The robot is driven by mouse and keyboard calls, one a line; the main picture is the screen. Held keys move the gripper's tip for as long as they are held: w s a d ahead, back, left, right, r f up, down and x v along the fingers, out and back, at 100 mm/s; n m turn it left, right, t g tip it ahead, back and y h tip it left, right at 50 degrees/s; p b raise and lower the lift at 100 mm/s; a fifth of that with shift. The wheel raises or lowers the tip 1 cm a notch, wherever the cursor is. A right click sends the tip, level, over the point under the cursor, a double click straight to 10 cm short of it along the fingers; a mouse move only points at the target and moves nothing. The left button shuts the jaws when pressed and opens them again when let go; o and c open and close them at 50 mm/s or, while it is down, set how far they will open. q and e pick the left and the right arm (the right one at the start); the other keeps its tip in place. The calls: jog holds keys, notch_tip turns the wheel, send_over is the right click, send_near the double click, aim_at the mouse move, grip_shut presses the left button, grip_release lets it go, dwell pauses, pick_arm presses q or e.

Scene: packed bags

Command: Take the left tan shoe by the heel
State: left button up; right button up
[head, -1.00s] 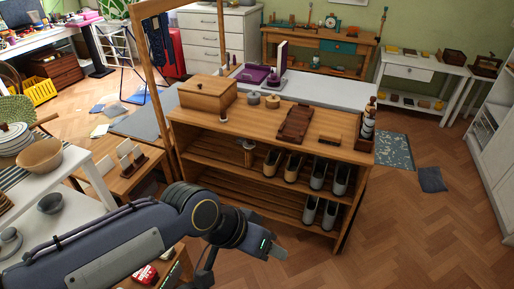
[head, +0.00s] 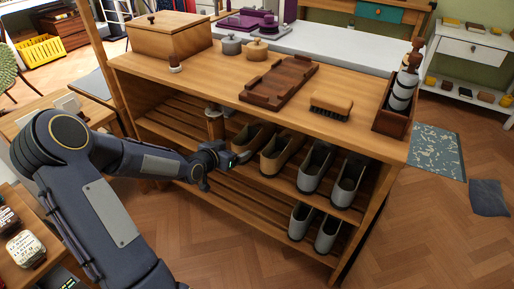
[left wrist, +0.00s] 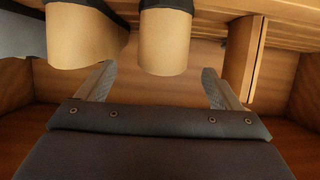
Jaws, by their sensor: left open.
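The left tan shoe (head: 254,136) and the right tan shoe (head: 280,153) stand side by side on the rack's upper shelf, heels toward me. My left gripper (head: 236,160) is open at the shelf front, close to the left shoe's heel. The left wrist view looks upside down. There the left shoe's heel (left wrist: 165,43) shows between and just beyond the spread fingers (left wrist: 157,80). The right shoe's heel (left wrist: 85,38) lies beyond the finger at picture left. No contact is visible. My right gripper is not in view.
Grey shoes (head: 316,168) stand right of the tan pair; another grey pair (head: 301,220) is on the lower shelf. A short wooden post (head: 214,128) stands left of the tan shoes and shows in the wrist view (left wrist: 243,58). The wooden top (head: 215,87) overhangs the shelf.

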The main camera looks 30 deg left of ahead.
aim_at(243, 142)
pick_arm(q)
jog(key=b+x, duration=0.3)
jog(key=x, duration=0.4)
jog(key=shift+w+a+f, duration=0.1)
jog(key=shift+w+a, duration=0.1)
jog(key=shift+w, duration=0.2)
jog(key=shift+c, duration=0.4)
jog(key=c, duration=1.3)
jog(key=shift+r, duration=0.2)
